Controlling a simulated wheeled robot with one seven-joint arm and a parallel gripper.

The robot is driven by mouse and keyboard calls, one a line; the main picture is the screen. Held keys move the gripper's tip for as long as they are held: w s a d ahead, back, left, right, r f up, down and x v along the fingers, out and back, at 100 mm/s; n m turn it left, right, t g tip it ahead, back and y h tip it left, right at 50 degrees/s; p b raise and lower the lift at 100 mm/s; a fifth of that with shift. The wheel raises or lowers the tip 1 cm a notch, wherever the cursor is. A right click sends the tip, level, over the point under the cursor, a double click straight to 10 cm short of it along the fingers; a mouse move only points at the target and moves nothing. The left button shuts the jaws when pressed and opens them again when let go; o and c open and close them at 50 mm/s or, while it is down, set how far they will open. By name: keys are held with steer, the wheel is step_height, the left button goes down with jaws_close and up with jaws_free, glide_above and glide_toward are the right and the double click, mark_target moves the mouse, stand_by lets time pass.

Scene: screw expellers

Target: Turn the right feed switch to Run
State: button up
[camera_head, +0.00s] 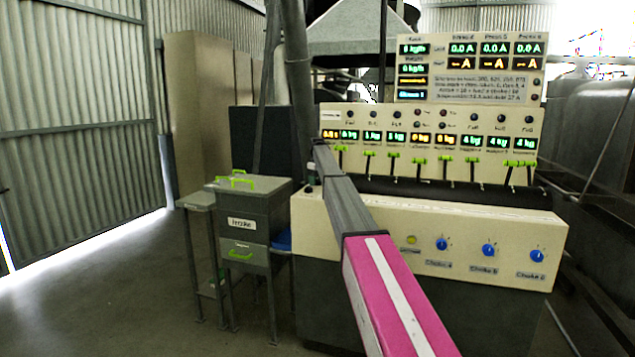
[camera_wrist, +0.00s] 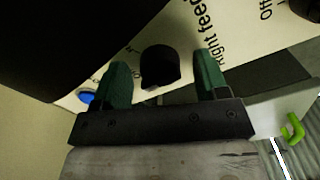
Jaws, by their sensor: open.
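The right feed switch (camera_wrist: 160,66) is a round black knob in the wrist view, on a cream panel beside the printed words "Right feed". My gripper (camera_wrist: 161,60) is open. Its two green fingers stand to the left and right of the knob, with visible gaps. I cannot tell how deep the fingers reach along the knob. The knob's pointer direction and its Run mark cannot be made out. In the head view my arm reaches to the left end of the control desk (camera_head: 480,215), and the gripper and switch cannot be made out there.
A second black knob (camera_wrist: 307,8) is at the wrist view's top right, near "Off". A blue button (camera_wrist: 87,96) lies left of the fingers. A green handle (camera_wrist: 292,128) shows lower right. Several green-tipped levers (camera_head: 445,160) line the upright panel. A grey intake box (camera_head: 245,215) stands left.

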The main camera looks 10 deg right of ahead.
steer(key=c, duration=0.9)
steer(key=shift+m, duration=0.3)
steer(key=m, duration=1.1)
steer(key=shift+m, duration=0.3)
steer(key=o, duration=0.9)
